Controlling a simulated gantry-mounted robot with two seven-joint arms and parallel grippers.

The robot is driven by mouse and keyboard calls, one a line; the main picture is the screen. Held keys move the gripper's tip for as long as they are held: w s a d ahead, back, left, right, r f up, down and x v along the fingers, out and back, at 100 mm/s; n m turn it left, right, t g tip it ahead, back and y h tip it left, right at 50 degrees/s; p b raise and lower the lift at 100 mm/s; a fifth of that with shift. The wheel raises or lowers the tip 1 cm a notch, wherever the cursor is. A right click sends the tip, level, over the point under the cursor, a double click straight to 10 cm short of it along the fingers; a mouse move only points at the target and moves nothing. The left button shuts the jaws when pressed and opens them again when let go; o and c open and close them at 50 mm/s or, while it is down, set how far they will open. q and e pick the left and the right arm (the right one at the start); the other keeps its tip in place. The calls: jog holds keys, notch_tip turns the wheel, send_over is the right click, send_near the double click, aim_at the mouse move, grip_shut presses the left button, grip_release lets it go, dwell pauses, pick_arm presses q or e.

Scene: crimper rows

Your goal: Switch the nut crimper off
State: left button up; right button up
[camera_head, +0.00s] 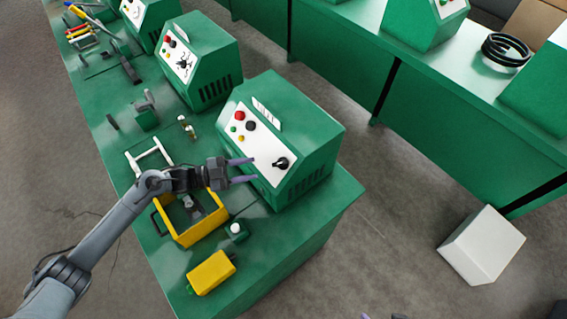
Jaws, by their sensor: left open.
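The nut crimper (315,127) is the nearest green machine on the left bench, with a white label on its top that seems to read "NUT". Its sloped white panel (258,150) carries a red button (239,115), a black knob (251,126), small yellow and green buttons, and a black rotary switch (282,163) at the lower right end. My left gripper (255,169) is open and empty, its fingers pointing right toward the rotary switch, with a small gap in the picture. My right gripper shows only as purple tips (398,316) at the bottom edge.
A yellow open box (190,236) lies under my left arm. More green machines (199,58) stand behind. A white box (481,246) is on the floor.

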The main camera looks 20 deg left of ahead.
aim_at(277, 164)
pick_arm(q)
jog(key=p+x, duration=0.1)
jog(key=x, duration=0.9)
jog(key=shift+a, duration=0.1)
jog(key=shift+f, duration=0.1)
grip_shut()
